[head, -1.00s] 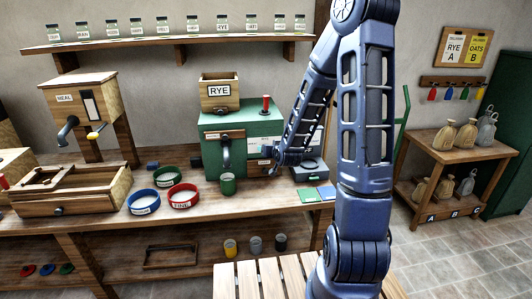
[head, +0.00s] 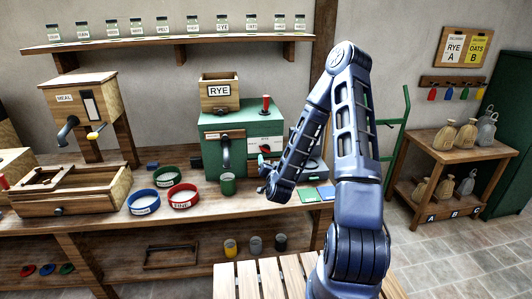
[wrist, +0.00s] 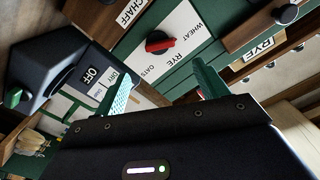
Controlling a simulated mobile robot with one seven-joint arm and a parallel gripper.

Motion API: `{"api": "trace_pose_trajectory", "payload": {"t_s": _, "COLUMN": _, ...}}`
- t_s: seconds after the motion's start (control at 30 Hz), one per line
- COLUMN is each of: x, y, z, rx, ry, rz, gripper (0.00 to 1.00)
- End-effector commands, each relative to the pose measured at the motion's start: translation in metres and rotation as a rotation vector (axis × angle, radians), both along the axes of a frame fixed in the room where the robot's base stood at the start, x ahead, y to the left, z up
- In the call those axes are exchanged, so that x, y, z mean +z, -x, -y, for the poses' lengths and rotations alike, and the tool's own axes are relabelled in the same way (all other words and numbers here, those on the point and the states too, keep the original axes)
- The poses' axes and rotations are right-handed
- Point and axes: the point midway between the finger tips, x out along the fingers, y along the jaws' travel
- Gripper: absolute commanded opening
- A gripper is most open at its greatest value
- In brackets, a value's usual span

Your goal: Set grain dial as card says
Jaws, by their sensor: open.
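The grain dial is a black knob with a red pointer (wrist: 160,42) on a white plate marked WHEAT, RYE and OATS, on the green mill (head: 240,120). In the wrist view the red pointer lies toward the right, on the WHEAT and RYE side; its exact mark is hard to tell. My gripper (wrist: 165,88) is open and empty, with its two green fingers apart and the dial beyond them. In the head view my gripper (head: 266,170) is in front of the mill's right side. A RYE card (head: 219,90) is on the mill's wooden hopper.
A dark device with an OFF label (wrist: 90,76) shows beside the mill. A green mug (head: 228,184) and blue, green and red rings (head: 183,196) stand on the bench. A wall board (head: 467,48) reads RYE A and OATS B. Open floor lies at the right.

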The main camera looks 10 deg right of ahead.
Motion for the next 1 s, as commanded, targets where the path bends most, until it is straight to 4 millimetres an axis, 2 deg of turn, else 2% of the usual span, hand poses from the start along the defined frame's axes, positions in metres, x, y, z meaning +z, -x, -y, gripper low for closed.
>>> {"api": "trace_pose_trajectory", "payload": {"t_s": 0.17, "x": 0.0, "y": -0.018, "z": 0.001, "rx": -0.002, "ry": -0.002, "rz": 0.002, "gripper": 0.73}}
{"api": "trace_pose_trajectory", "payload": {"t_s": 0.6, "x": 0.0, "y": -0.088, "z": 0.0, "rx": -0.001, "ry": -0.001, "rz": 0.0, "gripper": 0.73}}
{"api": "trace_pose_trajectory", "payload": {"t_s": 0.8, "x": 0.0, "y": -0.103, "z": 0.0, "rx": 0.001, "ry": -0.001, "rz": -0.001, "gripper": 0.73}}
{"api": "trace_pose_trajectory", "payload": {"t_s": 1.0, "x": 0.0, "y": -0.107, "z": 0.0, "rx": 0.001, "ry": 0.0, "rz": -0.001, "gripper": 0.73}}
